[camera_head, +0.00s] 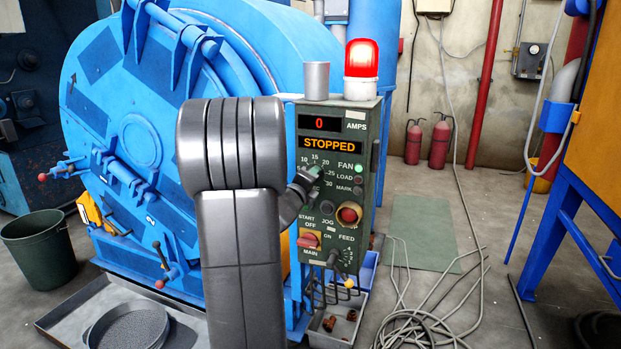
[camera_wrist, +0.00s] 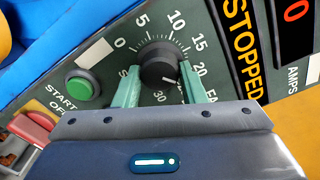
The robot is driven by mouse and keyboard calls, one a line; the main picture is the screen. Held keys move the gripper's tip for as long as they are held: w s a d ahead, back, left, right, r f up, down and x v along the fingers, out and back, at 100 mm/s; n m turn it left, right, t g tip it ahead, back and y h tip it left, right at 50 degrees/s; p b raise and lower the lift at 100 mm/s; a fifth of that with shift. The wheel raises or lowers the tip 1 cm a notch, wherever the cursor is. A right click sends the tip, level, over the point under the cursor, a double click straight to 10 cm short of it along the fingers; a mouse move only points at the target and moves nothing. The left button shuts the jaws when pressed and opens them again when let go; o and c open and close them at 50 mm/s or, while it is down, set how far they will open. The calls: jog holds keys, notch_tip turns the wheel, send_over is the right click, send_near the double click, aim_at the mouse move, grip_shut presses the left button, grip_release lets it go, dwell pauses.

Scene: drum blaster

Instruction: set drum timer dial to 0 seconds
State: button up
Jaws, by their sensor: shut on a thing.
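The timer dial is a round black knob (camera_wrist: 158,62) on the green control panel (camera_wrist: 105,47). Its printed scale runs from 0 at the upper left, over 10 and 15, to 30 below. A white mark on the knob points to the lower right, roughly between 20 and 30; the 25 is hidden by a finger. My gripper (camera_wrist: 159,74) is shut on the knob, one teal finger on each side. In the head view my gripper (camera_head: 314,173) reaches the dial from the left, and my arm hides part of the panel's left side.
The display (camera_head: 330,145) reads STOPPED, and the amps display (camera_head: 319,123) reads 0. A green start button (camera_wrist: 83,84) and a red main switch (camera_head: 310,241) sit near the dial. A red lamp (camera_head: 361,70) glows on top. The blue drum (camera_head: 130,130) stands close on the left.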

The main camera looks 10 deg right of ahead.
jog(key=shift+a+n+p, duration=0.2)
jog(key=shift+n+p, duration=8.2)
jog(key=shift+n, duration=8.7)
jog(key=o, duration=1)
